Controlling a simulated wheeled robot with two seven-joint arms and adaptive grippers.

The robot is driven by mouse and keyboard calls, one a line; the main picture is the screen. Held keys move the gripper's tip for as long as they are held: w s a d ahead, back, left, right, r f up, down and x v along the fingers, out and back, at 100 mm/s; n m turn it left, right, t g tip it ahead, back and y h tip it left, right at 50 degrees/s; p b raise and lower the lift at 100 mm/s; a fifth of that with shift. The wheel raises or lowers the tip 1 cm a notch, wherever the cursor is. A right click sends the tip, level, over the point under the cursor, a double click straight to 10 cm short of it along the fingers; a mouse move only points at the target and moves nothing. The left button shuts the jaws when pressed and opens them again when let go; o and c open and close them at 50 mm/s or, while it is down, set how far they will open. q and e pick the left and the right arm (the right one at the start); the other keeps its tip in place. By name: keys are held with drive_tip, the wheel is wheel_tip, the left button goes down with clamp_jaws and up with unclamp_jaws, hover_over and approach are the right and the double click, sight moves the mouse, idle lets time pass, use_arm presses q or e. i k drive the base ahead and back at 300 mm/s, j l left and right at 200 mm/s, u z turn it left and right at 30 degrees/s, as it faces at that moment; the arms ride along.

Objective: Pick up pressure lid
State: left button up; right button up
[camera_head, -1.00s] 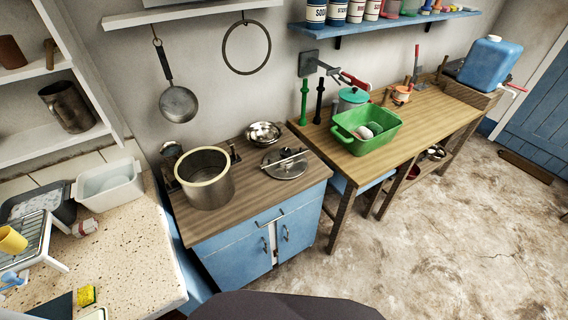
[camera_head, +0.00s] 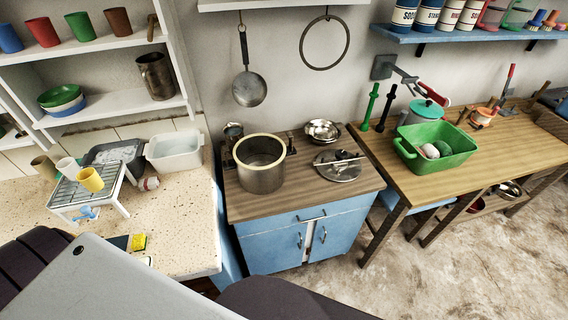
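The pressure lid (camera_head: 338,166) is a round, grey metal disc with a bar across its top. It lies flat on the wooden top of the blue cabinet (camera_head: 240,205), toward the right side. A large metal pot (camera_head: 261,168) with a cream rim stands open to its left, a little apart. Neither of my grippers shows. Parts of my own body fill the lower left and bottom edge of the view.
A small metal bowl (camera_head: 322,131) stands behind the lid. A green tub (camera_head: 435,147) sits on the wooden bench (camera_head: 400,190) to the right. A pan (camera_head: 248,88) hangs on the wall above. The cabinet top's front strip is clear.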

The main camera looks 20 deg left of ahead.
sight(349, 170)
drive_tip(key=i+l, duration=0.25)
drive_tip(key=l, duration=0.15)
drive_tip(key=i+l+u, duration=0.1)
drive_tip(key=i+l, duration=0.4)
drive_tip(key=l, duration=0.35)
drive_tip(key=i+l+u, duration=0.1)
drive_tip(key=i+l, duration=0.2)
drive_tip(key=l, duration=0.15)
